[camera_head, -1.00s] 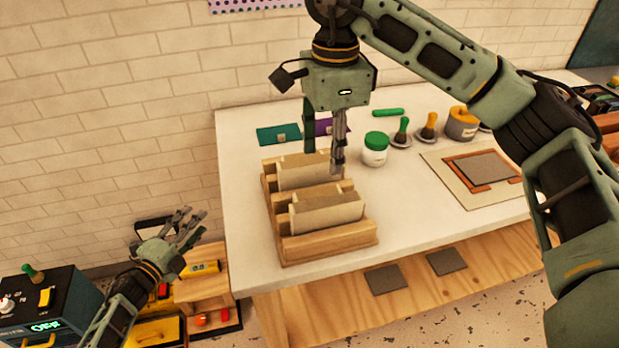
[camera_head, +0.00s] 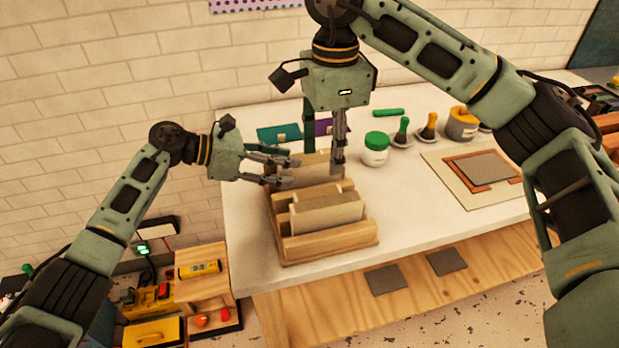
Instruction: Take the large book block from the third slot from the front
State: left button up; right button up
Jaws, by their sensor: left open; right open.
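A wooden slotted rack (camera_head: 330,242) stands on the near left part of the white table. A large beige book block (camera_head: 327,214) stands upright in a front slot. Another book block (camera_head: 318,172) stands further back, partly hidden by my grippers; I cannot tell exactly which slot it is in. My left gripper (camera_head: 288,168) is open, reaching in from the left over the rack's back left, at the rear block's left end. My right gripper (camera_head: 324,165) is open and points down above the rear block. Contact with the block cannot be made out.
A white jar with a green lid (camera_head: 376,149), brushes and a yellow-topped pot (camera_head: 461,123) stand right of the rack. A board with a frame (camera_head: 480,168) lies further right. Green (camera_head: 279,134) and purple pieces lie behind. The table's left edge is close to the rack.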

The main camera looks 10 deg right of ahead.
aim_at(310, 165)
pick_arm(q)
jog(key=x, duration=0.7)
jog(key=shift+s+d, duration=0.1)
jog(key=shift+d, duration=0.15)
jog(key=shift+a, duration=0.15)
jog(key=c, duration=0.3)
grip_shut()
jog(key=shift+r, duration=0.1)
